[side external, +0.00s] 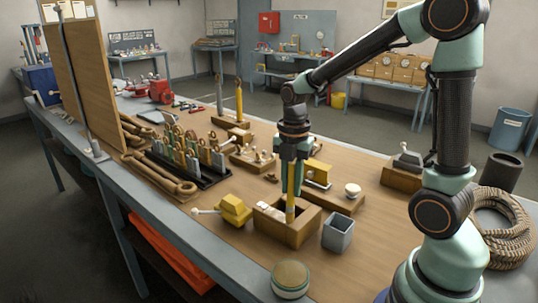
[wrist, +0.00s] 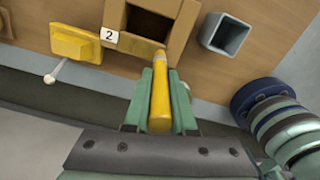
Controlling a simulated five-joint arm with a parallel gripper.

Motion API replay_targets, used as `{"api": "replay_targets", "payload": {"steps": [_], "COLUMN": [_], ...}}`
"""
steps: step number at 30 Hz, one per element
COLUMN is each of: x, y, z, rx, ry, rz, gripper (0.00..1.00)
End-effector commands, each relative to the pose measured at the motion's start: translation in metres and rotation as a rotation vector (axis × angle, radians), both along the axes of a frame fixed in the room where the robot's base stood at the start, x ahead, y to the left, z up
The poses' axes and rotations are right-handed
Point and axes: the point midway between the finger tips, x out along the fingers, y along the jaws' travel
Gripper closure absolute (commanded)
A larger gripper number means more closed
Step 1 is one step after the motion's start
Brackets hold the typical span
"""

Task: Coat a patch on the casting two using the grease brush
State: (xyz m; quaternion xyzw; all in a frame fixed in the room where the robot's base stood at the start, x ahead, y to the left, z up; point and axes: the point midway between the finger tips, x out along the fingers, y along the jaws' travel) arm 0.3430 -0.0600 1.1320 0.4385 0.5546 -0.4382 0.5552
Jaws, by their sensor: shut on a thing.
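My gripper (side external: 290,185) points down and is shut on a yellow-handled tool (side external: 291,206), which looks like the grease brush. The tool stands upright between the green fingers, and its lower end is at the wooden box (side external: 312,225). In the wrist view the yellow handle (wrist: 160,100) runs up to the near edge of that box (wrist: 180,45); its bristles are hidden. A "2" label (wrist: 110,36) sits at the box's left edge. Beside it is a yellow casting (wrist: 75,42) with a white-knobbed rod, also visible in the side view (side external: 235,210). Which piece is casting two is unclear.
A grey open cup (side external: 338,234) stands right of the box, and a round tin (side external: 291,278) in front. A yellow block (side external: 318,173) on a wooden base stands behind. A rack of tools (side external: 185,160) fills the left. Coiled rope (side external: 505,225) lies at right.

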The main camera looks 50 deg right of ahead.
Motion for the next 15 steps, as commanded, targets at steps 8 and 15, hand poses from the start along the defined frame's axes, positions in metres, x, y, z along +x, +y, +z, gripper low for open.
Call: {"api": "replay_targets", "payload": {"steps": [8,15], "x": [0.026,0.048], "y": [0.0,0.0], "z": [0.0,0.0], "rx": [0.001,0.0], "ry": [0.001,0.0], "rz": [0.001,0.001], "gripper": [1.0,1.0]}}
